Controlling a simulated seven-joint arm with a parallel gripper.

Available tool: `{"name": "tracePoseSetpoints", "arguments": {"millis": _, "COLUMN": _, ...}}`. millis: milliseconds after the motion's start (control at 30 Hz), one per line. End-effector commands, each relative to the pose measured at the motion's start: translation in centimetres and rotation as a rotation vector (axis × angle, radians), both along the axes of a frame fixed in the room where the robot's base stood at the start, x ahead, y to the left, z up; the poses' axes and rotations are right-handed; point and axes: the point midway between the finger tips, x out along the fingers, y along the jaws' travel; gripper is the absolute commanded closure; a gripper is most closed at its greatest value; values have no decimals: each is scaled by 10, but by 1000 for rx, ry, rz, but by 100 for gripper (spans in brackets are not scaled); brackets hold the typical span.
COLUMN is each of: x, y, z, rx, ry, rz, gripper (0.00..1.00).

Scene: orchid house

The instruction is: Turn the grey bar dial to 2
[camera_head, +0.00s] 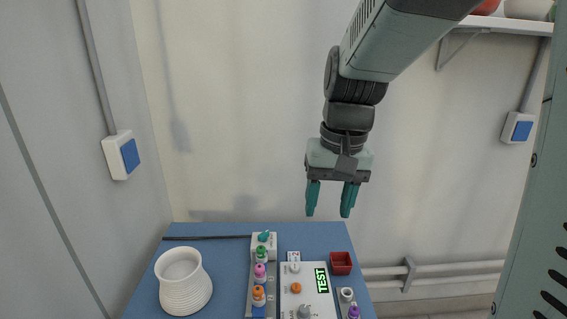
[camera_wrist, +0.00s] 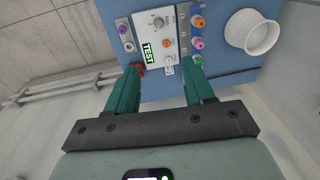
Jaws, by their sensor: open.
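The grey dial (camera_head: 305,312) is on the white panel (camera_head: 318,297), at the bottom edge of the head view. It also shows in the wrist view (camera_wrist: 158,22), near the top. Its markings and the number it points to are too small to read. An orange knob (camera_head: 296,288) and a pale knob (camera_head: 295,267) sit on the same panel, beside a green TEST display (camera_head: 321,280). My gripper (camera_head: 328,213) is open and empty, with teal fingers pointing down. It hangs above the back of the table, apart from the dial and panel.
A row of coloured knobs, including a pink one (camera_head: 260,271), stands left of the panel. A white ribbed pot (camera_head: 184,290) is farther left. A red box (camera_head: 341,262) and a grey ring (camera_head: 347,294) are at right. The blue table (camera_head: 215,240) is partly bare at left.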

Motion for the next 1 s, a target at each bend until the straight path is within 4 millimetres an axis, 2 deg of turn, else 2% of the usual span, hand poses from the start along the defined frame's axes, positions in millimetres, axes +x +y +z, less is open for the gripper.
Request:
{"name": "tracePoseSetpoints", "arguments": {"millis": 33, "x": 15, "y": 3, "z": -20, "rx": -4, "ry": 51, "rz": -1, "gripper": 47}}
{"name": "tracePoseSetpoints", "arguments": {"millis": 200, "x": 53, "y": 12, "z": -83, "rx": -20, "ry": 189, "rz": -3, "gripper": 47}}
{"name": "tracePoseSetpoints", "arguments": {"millis": 333, "x": 72, "y": 18, "z": -138, "rx": -42, "ry": 287, "rz": -4, "gripper": 47}}
{"name": "tracePoseSetpoints", "arguments": {"millis": 500, "x": 83, "y": 23, "z": -200, "rx": -72, "ry": 383, "rz": 1, "gripper": 47}}
{"name": "tracePoseSetpoints", "arguments": {"millis": 600, "x": 85, "y": 24, "z": -223, "rx": -82, "ry": 416, "rz": 3, "gripper": 47}}
{"name": "tracePoseSetpoints", "arguments": {"millis": 867, "x": 80, "y": 25, "z": -247, "rx": -89, "ry": 437, "rz": 3, "gripper": 47}}
{"name": "tracePoseSetpoints", "arguments": {"millis": 1000, "x": 70, "y": 24, "z": -270, "rx": -89, "ry": 440, "rz": 4, "gripper": 47}}
